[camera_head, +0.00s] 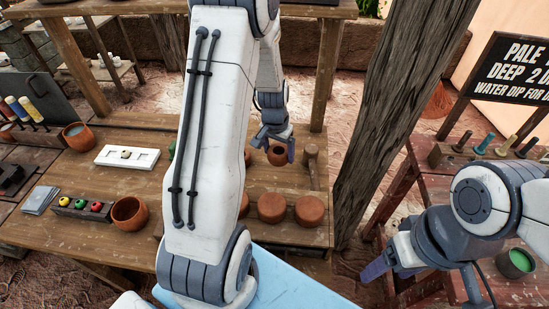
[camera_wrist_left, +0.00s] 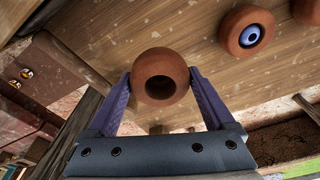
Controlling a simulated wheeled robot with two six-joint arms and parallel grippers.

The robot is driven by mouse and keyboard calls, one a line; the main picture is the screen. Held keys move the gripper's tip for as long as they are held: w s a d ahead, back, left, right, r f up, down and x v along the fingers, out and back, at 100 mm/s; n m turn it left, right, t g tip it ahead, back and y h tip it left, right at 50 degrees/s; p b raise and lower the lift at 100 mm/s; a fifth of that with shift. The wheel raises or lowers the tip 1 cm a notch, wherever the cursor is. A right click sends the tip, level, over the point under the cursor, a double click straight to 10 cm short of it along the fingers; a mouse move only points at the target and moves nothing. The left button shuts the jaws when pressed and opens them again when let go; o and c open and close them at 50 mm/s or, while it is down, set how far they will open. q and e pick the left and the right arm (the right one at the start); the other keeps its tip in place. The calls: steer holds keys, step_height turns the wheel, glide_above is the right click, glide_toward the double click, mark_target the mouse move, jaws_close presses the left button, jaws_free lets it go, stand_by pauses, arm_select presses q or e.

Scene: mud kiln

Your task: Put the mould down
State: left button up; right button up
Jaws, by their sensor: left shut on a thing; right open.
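The mould (camera_wrist_left: 160,62) is a round terracotta piece with a dark round hole in its face. In the left wrist view it sits between the two purple fingers of my left gripper (camera_wrist_left: 160,82), which is shut on it. In the head view the mould (camera_head: 277,156) shows below my left gripper (camera_head: 277,145), over the right part of the wooden table. I cannot tell whether it touches the table. My right gripper (camera_head: 376,268) is open and empty at the lower right, away from the mould. My left arm hides part of the table.
Terracotta discs (camera_head: 271,208) lie on a board at the table's front right. A mallet (camera_head: 310,158) is right of the mould. A white tray (camera_head: 127,157), terracotta bowls (camera_head: 129,213) and a colour rack (camera_head: 82,207) stand left. A wooden post (camera_head: 384,115) rises at the right.

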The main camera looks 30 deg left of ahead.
mark_target(274, 149)
arm_select(q)
steer(key=a+f, duration=0.1)
steer(key=w+a, duration=0.1)
steer(key=shift+w+a+f, duration=0.3)
steer(key=shift+f, duration=0.1)
steer(key=shift+f+p, duration=0.3)
steer(key=shift+f, duration=1.65)
steer(key=shift+f, duration=0.15)
steer(key=o, duration=1.4)
steer(key=shift+o, duration=0.2)
